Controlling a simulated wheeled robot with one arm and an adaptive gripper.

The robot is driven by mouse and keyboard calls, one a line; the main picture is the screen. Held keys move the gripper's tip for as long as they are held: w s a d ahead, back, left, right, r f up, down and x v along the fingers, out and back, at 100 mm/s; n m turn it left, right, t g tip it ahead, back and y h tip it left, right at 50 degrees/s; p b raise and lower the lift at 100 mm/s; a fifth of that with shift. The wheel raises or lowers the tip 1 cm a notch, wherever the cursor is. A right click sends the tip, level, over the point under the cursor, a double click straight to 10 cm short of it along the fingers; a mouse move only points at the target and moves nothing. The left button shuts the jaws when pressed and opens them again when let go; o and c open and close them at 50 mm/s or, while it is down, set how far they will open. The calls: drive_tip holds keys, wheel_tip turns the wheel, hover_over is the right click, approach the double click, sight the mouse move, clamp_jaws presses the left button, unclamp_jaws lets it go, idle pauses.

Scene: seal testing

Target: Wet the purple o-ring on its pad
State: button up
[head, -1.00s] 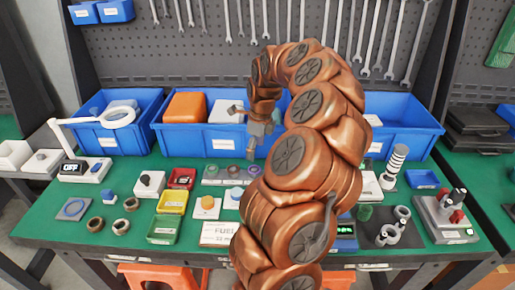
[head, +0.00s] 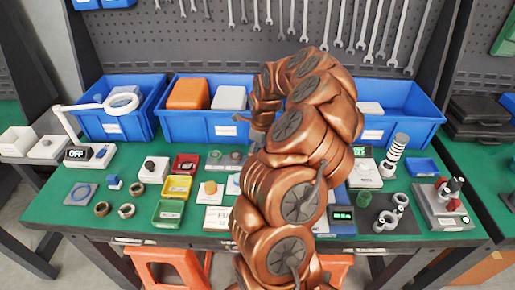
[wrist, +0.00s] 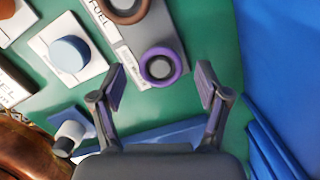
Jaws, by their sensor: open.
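The purple o-ring (wrist: 161,66) lies on a grey labelled rack (wrist: 138,35) in the wrist view, around a pale centre. My gripper (wrist: 160,88) is open and empty, with the ring between and slightly beyond its fingertips. I cannot tell the height gap. A blue round pad (wrist: 70,53) on a white base is left of the rack. In the head view the rack (head: 225,163) shows two other rings; my arm hides the purple one and most of my gripper. An orange round pad (head: 210,188) stands in front of the rack. I cannot tell which pad is the purple ring's.
Blue bins (head: 205,125) stand behind the rack. A yellow tray (head: 177,188) and a green tray (head: 168,212) are left of the pads. A white and blue-grey part (wrist: 68,130) is close to the left finger. A magnifier lamp (head: 120,102) is at far left.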

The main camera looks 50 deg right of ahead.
drive_tip(key=c, duration=1.1)
drive_tip(key=o, duration=0.4)
drive_tip(key=shift+c, duration=1.2)
drive_tip(key=shift+r, duration=0.45)
drive_tip(key=shift+r+b, duration=0.55)
drive_tip(key=shift+r, duration=0.2)
drive_tip(key=shift+r, duration=0.3)
drive_tip(key=shift+r, duration=0.25)
